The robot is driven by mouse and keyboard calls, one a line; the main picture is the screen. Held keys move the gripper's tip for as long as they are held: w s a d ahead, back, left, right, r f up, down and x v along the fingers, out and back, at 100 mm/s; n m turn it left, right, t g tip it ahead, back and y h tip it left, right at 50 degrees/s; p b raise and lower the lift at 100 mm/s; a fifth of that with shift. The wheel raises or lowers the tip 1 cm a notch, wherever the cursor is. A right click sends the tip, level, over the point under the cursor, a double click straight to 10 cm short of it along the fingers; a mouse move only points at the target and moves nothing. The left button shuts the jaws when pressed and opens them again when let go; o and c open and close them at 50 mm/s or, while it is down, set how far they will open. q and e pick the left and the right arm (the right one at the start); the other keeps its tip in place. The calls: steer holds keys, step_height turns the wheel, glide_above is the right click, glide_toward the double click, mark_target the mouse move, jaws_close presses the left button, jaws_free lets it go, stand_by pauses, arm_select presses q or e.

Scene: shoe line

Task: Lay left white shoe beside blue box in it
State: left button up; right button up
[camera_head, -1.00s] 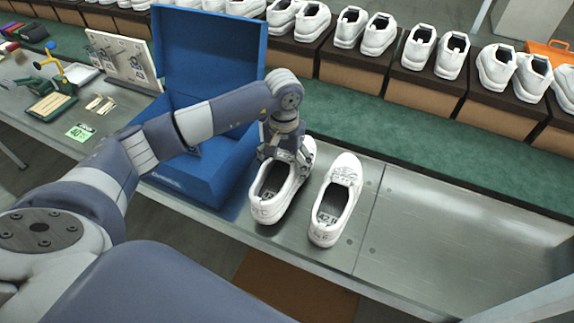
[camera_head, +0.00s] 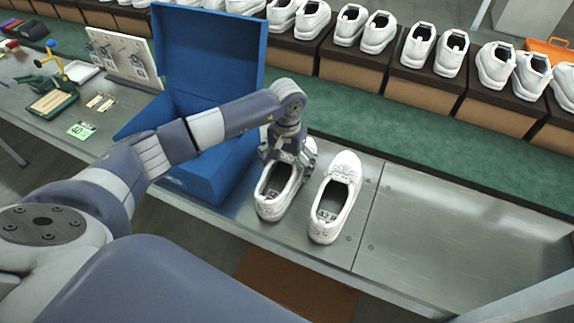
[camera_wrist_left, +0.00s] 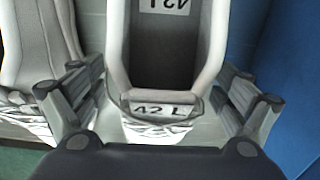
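The left white shoe (camera_head: 277,193) stands on the metal table just right of the blue box (camera_head: 192,165), apart from it, with its heel toward me. My left gripper (camera_head: 287,158) is over its front part, with one finger on each side. My right gripper is out of view.
The other white shoe (camera_head: 335,200) stands close at the right of the left shoe. A row of white shoes on brown boxes (camera_head: 430,85) lines the back beyond a green strip (camera_head: 400,120). The table (camera_head: 450,235) is bare on the right.

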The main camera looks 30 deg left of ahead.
mark_target(287, 156)
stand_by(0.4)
arm_select(q)
steer(key=shift+r+p, duration=0.1)
steer(key=shift+p, duration=0.25)
steer(key=shift+r, duration=0.15)
steer(key=r+b, duration=0.1)
steer(key=r, duration=0.1)
steer(key=r+b, duration=0.1)
steer(key=r, duration=0.1)
steer(key=shift+w+a+r, duration=0.1)
steer(key=shift+w+r, duration=0.1)
steer(key=shift+r, duration=0.05)
step_height(287, 156, up, 4)
steer(key=shift+r+b, duration=0.25)
steer(key=shift+b, duration=0.15)
steer(key=shift+s+r, duration=0.1)
steer(key=shift+r, duration=0.55)
steer(key=shift+f, duration=0.1)
